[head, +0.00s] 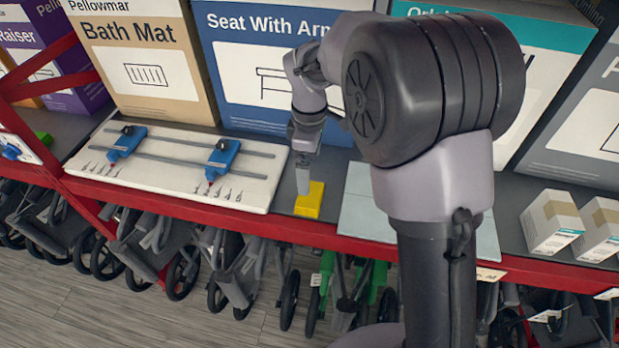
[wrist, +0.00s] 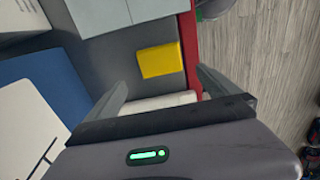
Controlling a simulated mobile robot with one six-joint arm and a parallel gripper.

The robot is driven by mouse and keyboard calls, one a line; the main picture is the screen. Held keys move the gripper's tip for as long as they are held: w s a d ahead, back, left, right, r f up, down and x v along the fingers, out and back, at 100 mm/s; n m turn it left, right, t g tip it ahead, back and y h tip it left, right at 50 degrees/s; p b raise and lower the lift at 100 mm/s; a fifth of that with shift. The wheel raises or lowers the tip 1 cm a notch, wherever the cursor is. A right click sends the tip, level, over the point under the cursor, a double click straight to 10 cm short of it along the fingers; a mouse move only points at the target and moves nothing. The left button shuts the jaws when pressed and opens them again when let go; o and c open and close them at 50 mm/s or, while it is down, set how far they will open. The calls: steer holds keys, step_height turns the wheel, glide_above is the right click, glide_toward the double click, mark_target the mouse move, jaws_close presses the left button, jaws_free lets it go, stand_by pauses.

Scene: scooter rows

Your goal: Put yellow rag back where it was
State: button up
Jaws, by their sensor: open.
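The yellow rag (head: 309,200) is a small folded block lying on the dark grey shelf, between the white board and the pale blue-grey mat. It also shows in the wrist view (wrist: 160,60), close to the red shelf edge. My gripper (head: 303,185) points down just over or behind the rag in the head view. In the wrist view my gripper (wrist: 160,80) has its two fingers spread apart, with the rag lying beyond their tips. Nothing is between the fingers. Whether a fingertip touches the rag is unclear.
A white board (head: 180,165) with blue sliders on rails lies left of the rag. A pale mat (head: 362,210) lies to its right, partly behind my arm. Large boxes, such as the blue one (head: 265,75), stand behind. Small cartons (head: 552,222) sit at right. A red edge (head: 240,218) runs in front.

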steer(key=s+d+r+m+t+y, duration=0.1)
steer(key=s+d+r+m+t, duration=0.25)
steer(key=s+r+m, duration=0.7)
steer(key=s+d+r+m+t, duration=0.1)
steer(key=s+m, duration=0.3)
steer(key=s, duration=0.3)
steer(key=s+d+r+m+t+y, duration=0.1)
steer(key=s+r+m, duration=0.1)
steer(key=s+m, duration=0.2)
steer(key=s, duration=0.3)
steer(key=shift+d+r+m, duration=0.25)
steer(key=shift+d+m, duration=0.1)
steer(key=shift+d, duration=0.05)
